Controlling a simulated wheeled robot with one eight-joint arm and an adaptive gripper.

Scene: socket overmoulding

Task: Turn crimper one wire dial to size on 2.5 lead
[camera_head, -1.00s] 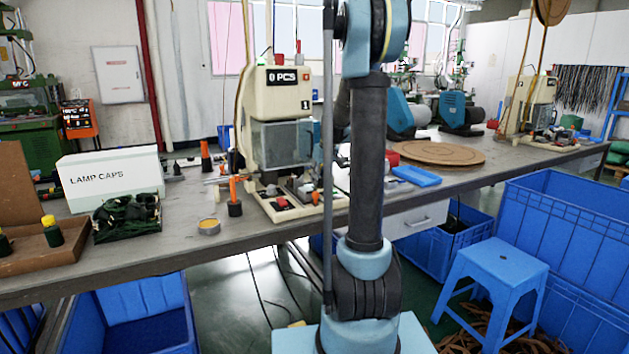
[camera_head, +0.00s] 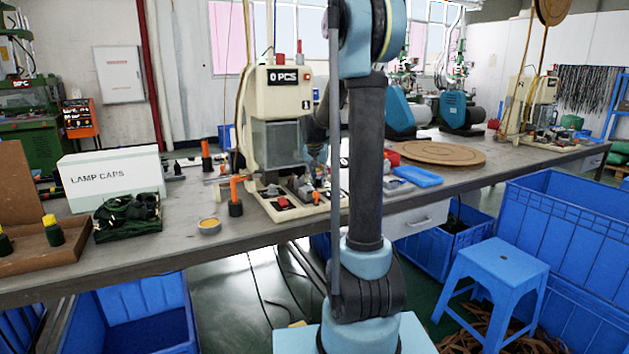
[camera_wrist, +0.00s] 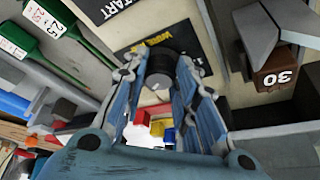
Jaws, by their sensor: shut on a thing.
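Crimper one (camera_head: 283,98) is the cream machine with a "0 PCS" display on the bench, left of my arm. In the wrist view a short black cylindrical knob (camera_wrist: 160,68), which looks like the wire dial, sits between the fingers of my gripper (camera_wrist: 160,78). The gripper is shut on it, one blue finger on each side. A dark panel (camera_wrist: 160,48) with yellow lettering lies behind the knob. I cannot read any size mark on the dial. In the head view my arm hides the dial, and the gripper is mostly hidden beside the crimper's right side.
Red, yellow and blue pieces (camera_wrist: 157,128) show beyond the fingers. A brown block marked 30 (camera_wrist: 277,78) is at the right and green-handled tags (camera_wrist: 50,20) at the left. The bench (camera_head: 190,250) also carries a lamp caps box (camera_head: 110,178) and a blue tray (camera_head: 418,176).

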